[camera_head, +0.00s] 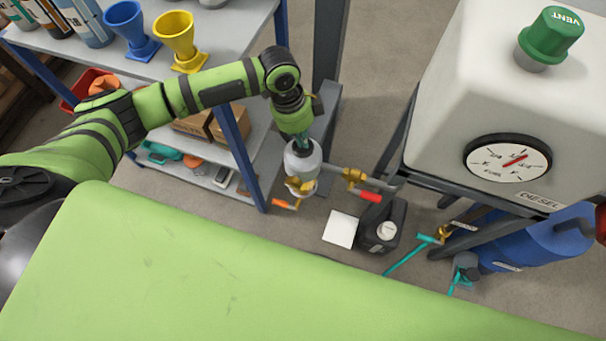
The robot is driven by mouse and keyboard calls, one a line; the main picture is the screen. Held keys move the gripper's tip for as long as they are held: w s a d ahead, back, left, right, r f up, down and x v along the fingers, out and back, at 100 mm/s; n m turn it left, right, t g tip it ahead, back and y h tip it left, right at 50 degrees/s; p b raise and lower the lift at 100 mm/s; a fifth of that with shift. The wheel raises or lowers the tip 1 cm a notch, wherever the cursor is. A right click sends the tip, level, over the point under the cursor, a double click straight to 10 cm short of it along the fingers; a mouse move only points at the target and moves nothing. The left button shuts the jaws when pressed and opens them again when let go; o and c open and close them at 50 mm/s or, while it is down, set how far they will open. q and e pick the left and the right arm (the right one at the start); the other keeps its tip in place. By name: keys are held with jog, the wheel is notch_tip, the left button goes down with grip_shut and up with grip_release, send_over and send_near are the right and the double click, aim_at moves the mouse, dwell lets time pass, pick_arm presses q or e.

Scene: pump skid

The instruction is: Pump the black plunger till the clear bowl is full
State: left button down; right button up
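My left gripper (301,148) points down from the green arm, directly over a pale grey filter body (303,163) on the pipe stand. Its fingertips are at or just above the top of this body. They are small and partly covered by the wrist, so I cannot tell whether they are open or shut. The black plunger does not show clearly; the gripper covers that spot. Only a small pale part shows low under the filter body, among brass fittings, so I cannot make out the clear bowl or its level. My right gripper is not in view.
A red-handled brass valve (355,179) and an orange-handled one (286,203) sit beside the filter. A black jug (382,226) and a white pad (341,229) are on the floor. The white diesel tank (440,110) stands right; a shelf with funnels (178,42) stands left.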

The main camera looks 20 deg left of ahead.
pick_arm(q)
jog(key=shift+f+b, duration=0.5)
jog(key=shift+f, duration=0.8)
jog(key=shift+r, duration=0.1)
jog(key=shift+s, duration=0.1)
jog(key=shift+r+p, duration=1.85)
jog(key=shift+p, duration=0.55)
jog(key=shift+f, duration=0.15)
